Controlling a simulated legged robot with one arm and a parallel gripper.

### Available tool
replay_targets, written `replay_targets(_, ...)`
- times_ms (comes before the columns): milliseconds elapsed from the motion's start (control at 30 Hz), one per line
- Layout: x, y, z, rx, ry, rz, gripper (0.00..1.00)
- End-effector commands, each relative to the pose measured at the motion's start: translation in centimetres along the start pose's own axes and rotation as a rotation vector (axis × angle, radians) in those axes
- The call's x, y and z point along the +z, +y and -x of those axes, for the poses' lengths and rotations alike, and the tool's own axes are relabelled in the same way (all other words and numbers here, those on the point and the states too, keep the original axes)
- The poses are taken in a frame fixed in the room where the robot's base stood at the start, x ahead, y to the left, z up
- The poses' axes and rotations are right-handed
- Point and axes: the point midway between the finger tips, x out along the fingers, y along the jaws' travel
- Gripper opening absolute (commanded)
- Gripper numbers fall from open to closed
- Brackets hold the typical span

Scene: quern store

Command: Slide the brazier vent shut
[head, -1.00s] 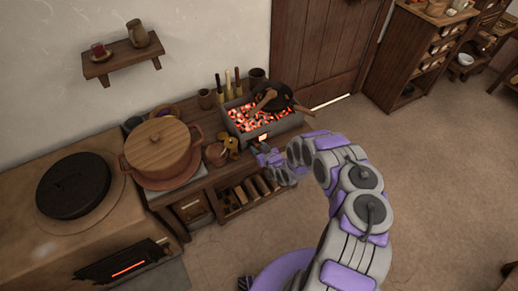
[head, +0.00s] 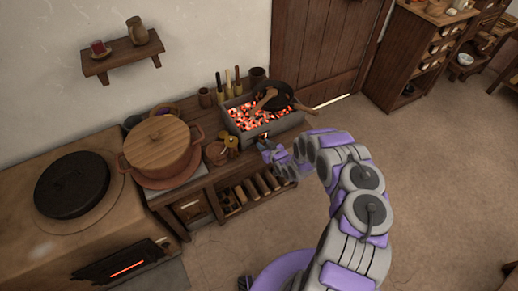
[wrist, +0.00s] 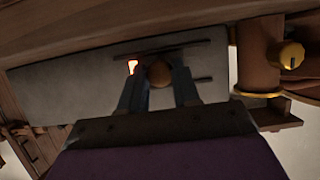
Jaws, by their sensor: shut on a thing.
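The brazier (head: 270,130) is a grey metal box of glowing coals on the wooden bench in the head view. Its grey front wall (wrist: 80,92) fills much of the wrist view. A round wooden knob (wrist: 160,74) sits on the vent slide, between dark rails. My gripper (wrist: 160,80) is shut on this knob, one finger on each side. A narrow glowing gap of the vent (wrist: 132,66) shows just left of the knob, partly behind a finger. In the head view my gripper (head: 265,146) is at the brazier's front, and the knob is hidden.
A black pan (head: 274,95) and a wooden spoon lie over the coals. A lidded clay pot (head: 158,148) stands left on the bench, with a small pot and yellow-knobbed item (head: 230,142) nearer the brazier. The floor (head: 430,190) to the right is clear.

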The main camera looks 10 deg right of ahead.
Motion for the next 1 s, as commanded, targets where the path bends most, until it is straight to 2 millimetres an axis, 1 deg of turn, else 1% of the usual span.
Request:
replay_targets(33,0.3,1.1,-0.1,0.005,0.001,0.000,0.00)
replay_targets(133,0.2,2.2,-0.1,0.003,0.000,-0.001,0.00)
replay_targets(233,0.2,2.8,0.0,0.003,-0.002,-0.001,0.00)
replay_targets(467,0.1,2.9,0.0,0.006,-0.004,-0.003,0.00)
replay_targets(500,0.1,3.0,0.0,0.007,-0.004,-0.003,0.33)
replay_targets(733,0.1,2.9,0.1,0.004,-0.002,-0.002,0.55)
replay_targets(767,0.1,2.8,0.1,0.004,-0.002,-0.002,0.56)
replay_targets(1000,0.0,2.6,0.1,0.002,-0.002,0.000,0.56)
